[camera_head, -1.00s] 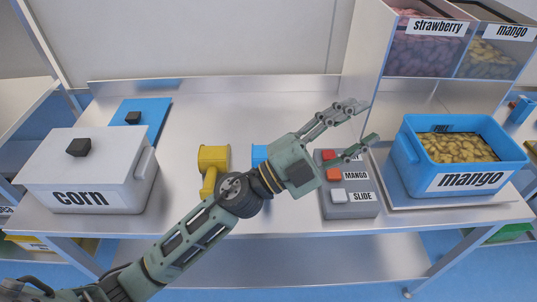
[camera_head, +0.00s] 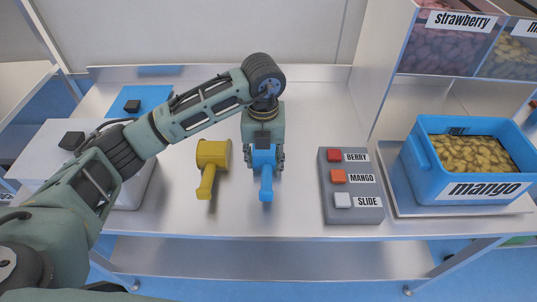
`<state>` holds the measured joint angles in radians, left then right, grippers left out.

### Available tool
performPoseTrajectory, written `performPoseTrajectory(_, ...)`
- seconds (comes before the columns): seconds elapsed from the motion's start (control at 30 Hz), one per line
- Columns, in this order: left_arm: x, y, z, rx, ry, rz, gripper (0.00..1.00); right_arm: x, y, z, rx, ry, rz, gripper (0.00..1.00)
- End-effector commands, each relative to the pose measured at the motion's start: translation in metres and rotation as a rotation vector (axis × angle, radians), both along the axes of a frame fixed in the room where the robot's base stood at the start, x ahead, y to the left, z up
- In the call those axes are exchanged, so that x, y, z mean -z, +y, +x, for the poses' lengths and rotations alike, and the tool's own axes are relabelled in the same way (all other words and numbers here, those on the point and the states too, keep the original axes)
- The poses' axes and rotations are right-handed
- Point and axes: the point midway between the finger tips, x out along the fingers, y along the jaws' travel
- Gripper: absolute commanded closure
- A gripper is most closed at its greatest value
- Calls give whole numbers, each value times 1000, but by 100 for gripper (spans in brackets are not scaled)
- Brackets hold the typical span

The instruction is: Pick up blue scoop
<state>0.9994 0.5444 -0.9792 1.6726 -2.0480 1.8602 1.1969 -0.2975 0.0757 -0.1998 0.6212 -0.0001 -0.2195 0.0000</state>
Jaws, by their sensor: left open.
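The blue scoop (camera_head: 266,185) lies on the metal table in the middle of the head view, its handle toward the front edge. My left gripper (camera_head: 264,163) is over the scoop's far end, pointing toward the front. Its fingers are open and show on either side of the scoop's head; whether they touch it I cannot tell. The gripper body hides the scoop's far part. A yellow scoop (camera_head: 208,168) lies just to the left, apart from the gripper. My right gripper is not in view.
A grey button box (camera_head: 350,187) stands right of the scoop. Farther right is a blue mango bin (camera_head: 411,165) on a tray. My left arm passes over the white lidded box (camera_head: 60,135) at left. A blue lid-like board (camera_head: 151,97) lies behind it. The table behind the button box is clear.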

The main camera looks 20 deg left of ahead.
Motion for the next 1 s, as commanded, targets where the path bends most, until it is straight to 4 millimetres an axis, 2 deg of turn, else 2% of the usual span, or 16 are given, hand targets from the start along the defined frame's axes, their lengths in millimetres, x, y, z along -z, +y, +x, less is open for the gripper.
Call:
performPoseTrajectory(0.37, 45, -6, 1, 3, 8, -3, 55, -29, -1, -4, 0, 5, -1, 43)
performPoseTrajectory(0.5, 65, -6, 2, 3, 5, -5, 55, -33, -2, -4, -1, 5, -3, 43)
performPoseTrajectory(0.8, 73, -7, 3, 5, 1, -7, 55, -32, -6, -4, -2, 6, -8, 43)
performPoseTrajectory(1.0, 72, -7, 3, 5, 1, -7, 71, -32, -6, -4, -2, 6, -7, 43)
